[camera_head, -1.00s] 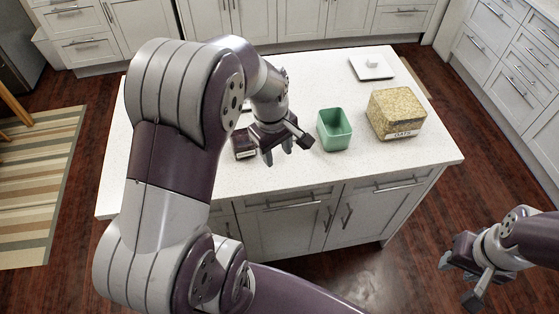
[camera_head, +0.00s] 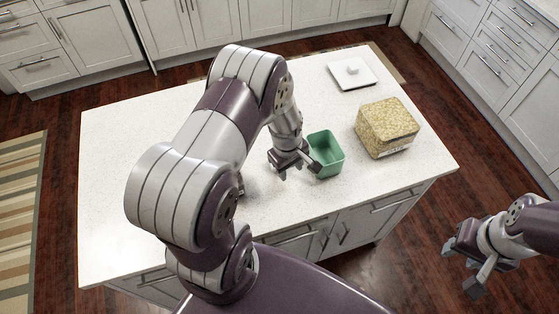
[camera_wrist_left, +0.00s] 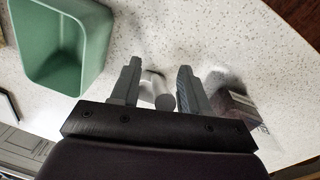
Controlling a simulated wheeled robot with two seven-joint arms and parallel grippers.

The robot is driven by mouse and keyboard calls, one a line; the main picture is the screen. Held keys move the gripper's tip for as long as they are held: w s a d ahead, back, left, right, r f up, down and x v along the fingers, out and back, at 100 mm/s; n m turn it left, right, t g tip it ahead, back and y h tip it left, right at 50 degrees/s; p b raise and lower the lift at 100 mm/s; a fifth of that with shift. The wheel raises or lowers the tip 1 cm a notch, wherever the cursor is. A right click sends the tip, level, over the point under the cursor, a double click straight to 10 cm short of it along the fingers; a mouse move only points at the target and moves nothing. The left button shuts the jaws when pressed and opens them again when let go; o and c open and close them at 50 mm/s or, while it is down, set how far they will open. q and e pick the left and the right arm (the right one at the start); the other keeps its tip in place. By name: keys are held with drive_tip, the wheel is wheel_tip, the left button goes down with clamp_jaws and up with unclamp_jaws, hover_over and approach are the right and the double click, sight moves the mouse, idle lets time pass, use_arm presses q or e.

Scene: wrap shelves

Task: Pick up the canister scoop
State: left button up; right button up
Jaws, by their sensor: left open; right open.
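In the left wrist view, a short pale cylindrical piece (camera_wrist_left: 160,92), which looks like the scoop's handle, shows between the fingers of my left gripper (camera_wrist_left: 160,68). Both fingers stand apart from it, and its far end is blurred. I cannot make out the scoop in the head view, where my left gripper (camera_head: 294,171) is open over the counter, just left of the green bin (camera_head: 327,165). My right gripper (camera_head: 462,267) is open and empty, off the island's right side.
A white lid with a knob (camera_head: 352,73) lies at the back of the white island (camera_head: 120,180). A dark brown box (camera_wrist_left: 236,106) sits right of the fingers in the wrist view; my arm mostly hides it in the head view. The island's left part is clear.

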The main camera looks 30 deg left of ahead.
use_arm(q)
drive_tip(key=shift+s+d+r, duration=0.15)
drive_tip(key=shift+s+d, duration=0.05)
clamp_jaws()
drive_tip(key=shift+w+a, duration=0.1)
use_arm(e)
drive_tip(key=shift+s+d, duration=0.15)
drive_tip(key=shift+s, duration=0.05)
